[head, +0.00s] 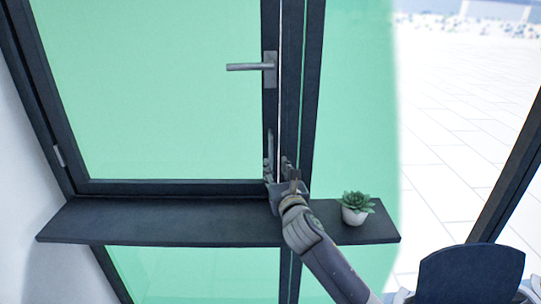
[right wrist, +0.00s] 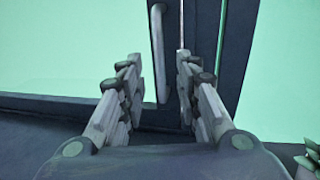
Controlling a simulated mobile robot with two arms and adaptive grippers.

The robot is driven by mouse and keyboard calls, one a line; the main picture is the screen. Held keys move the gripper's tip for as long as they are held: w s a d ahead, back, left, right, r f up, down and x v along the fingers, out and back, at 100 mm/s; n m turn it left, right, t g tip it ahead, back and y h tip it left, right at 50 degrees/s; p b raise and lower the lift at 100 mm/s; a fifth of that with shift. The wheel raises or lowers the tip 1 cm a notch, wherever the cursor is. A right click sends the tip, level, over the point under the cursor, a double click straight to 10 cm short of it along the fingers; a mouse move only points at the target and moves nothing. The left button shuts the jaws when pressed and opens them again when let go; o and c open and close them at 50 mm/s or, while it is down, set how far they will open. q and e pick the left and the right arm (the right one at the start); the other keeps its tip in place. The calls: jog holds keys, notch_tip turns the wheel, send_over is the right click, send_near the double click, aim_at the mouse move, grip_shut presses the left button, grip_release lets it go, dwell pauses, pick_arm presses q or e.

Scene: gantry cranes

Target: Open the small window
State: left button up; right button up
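The small window (head: 150,105) has a dark frame and green-tinted glass, and fills the left of the head view. A grey lever handle (head: 248,67) points left, level, on its right frame side. Lower on that side is a slim upright grey bar (right wrist: 157,55). A thin pale line runs between the sash and the dark post (head: 308,90); I cannot tell whether the window is ajar. My right gripper (head: 278,169) is low at this edge, below the lever. In the right wrist view its fingers (right wrist: 159,72) are apart and empty, with the bar ahead between them. My left gripper is not in view.
A dark shelf (head: 150,222) runs below the window, under my right gripper. A potted succulent (head: 356,208) stands on it, just right of my right wrist. A pale tiled floor (head: 460,130) shows at the right, beyond the glass.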

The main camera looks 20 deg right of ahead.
aim_at(271, 157)
jog(key=w, duration=0.5)
jog(key=w+p, duration=0.1)
jog(key=w, duration=0.2)
jog(key=shift+d, duration=0.35)
grip_shut()
